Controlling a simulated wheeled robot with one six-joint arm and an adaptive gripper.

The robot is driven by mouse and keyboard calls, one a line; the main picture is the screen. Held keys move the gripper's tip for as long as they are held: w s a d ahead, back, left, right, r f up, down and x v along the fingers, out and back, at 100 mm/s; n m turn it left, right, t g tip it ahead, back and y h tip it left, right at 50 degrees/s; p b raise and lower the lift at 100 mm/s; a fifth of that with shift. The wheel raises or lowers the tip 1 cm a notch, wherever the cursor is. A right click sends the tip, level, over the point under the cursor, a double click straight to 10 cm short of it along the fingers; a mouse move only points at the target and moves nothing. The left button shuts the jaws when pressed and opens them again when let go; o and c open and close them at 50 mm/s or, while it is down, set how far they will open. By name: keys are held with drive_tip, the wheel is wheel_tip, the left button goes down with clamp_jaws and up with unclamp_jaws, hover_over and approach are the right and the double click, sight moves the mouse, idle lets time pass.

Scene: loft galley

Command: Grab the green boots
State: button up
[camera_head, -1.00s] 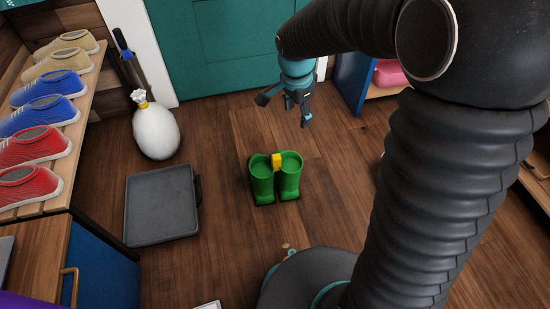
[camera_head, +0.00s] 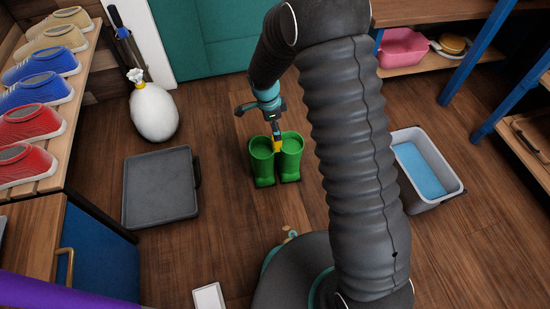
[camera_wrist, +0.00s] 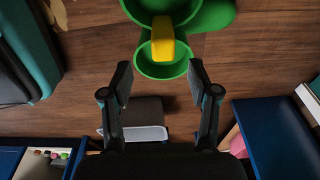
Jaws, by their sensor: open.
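The green boots (camera_head: 264,162) stand upright as a pair on the wooden floor in the head view, joined at the top by a yellow clip (camera_head: 277,145). My gripper (camera_head: 276,132) is at the top of the boots, close to the clip. In the wrist view my gripper (camera_wrist: 160,80) is open, its two fingers apart. The green boots (camera_wrist: 163,68) and the yellow clip (camera_wrist: 163,38) show ahead of the fingers, with nothing held between them. Whether a finger touches the boots cannot be told.
A grey flat case (camera_head: 160,187) lies left of the boots, with a white sack (camera_head: 154,112) behind it. A grey tub (camera_head: 440,192) with blue inside stands at the right. A shoe rack (camera_head: 72,135) lines the left. The floor around the boots is clear.

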sight(273, 143)
drive_tip(key=shift+w+d+f+b, duration=0.15)
drive_tip(key=shift+f, duration=1.5)
drive_tip(key=shift+w+d+f+b, duration=0.1)
drive_tip(key=shift+d+f+b, duration=0.05)
drive_tip(key=shift+f, duration=1.5)
clamp_jaws()
